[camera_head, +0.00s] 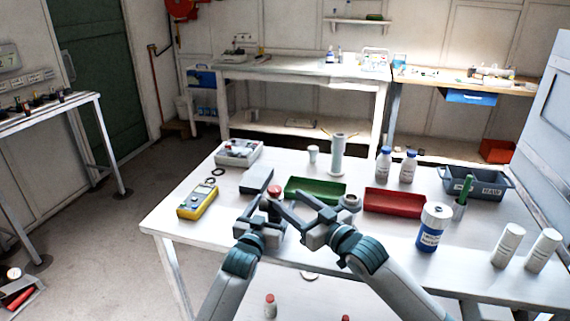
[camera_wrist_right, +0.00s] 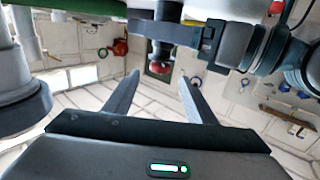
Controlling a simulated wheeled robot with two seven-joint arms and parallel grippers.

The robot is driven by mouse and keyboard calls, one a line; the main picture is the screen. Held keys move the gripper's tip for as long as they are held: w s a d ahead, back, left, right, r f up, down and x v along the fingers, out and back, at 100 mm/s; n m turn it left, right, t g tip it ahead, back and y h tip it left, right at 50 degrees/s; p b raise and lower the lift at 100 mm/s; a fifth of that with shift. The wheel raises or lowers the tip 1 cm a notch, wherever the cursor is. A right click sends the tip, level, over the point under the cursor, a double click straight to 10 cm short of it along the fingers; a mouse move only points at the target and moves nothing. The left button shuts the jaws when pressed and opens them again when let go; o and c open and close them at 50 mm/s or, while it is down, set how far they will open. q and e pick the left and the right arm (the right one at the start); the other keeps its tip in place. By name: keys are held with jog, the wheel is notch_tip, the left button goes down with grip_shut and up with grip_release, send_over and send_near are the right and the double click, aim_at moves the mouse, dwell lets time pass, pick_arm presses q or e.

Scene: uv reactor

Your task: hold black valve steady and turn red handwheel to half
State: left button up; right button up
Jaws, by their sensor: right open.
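A red handwheel (camera_head: 274,190) shows at the middle of the table, and it also shows in the right wrist view (camera_wrist_right: 159,68). There it sits at the end of a dark valve body (camera_wrist_right: 167,12). My left gripper (camera_head: 256,209) is at the valve, and in the wrist view its dark finger (camera_wrist_right: 165,31) lies across the valve body. Whether it is shut is unclear. My right gripper (camera_head: 287,202) is open and empty beside the red handwheel. In the wrist view, the red handwheel appears beyond and between its spread fingertips (camera_wrist_right: 162,82).
A green tray (camera_head: 316,184), a red tray (camera_head: 394,211) and a grey metal fitting (camera_head: 350,202) lie close to the right gripper. A yellow meter (camera_head: 197,202) is at the left. A blue-white bottle (camera_head: 433,227) stands at the right. The front left table area is clear.

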pick_arm(q)
jog(key=shift+s, duration=0.15)
jog(key=v, duration=1.1)
jog(key=shift+s+a, duration=0.1)
jog(key=shift+s, duration=0.3)
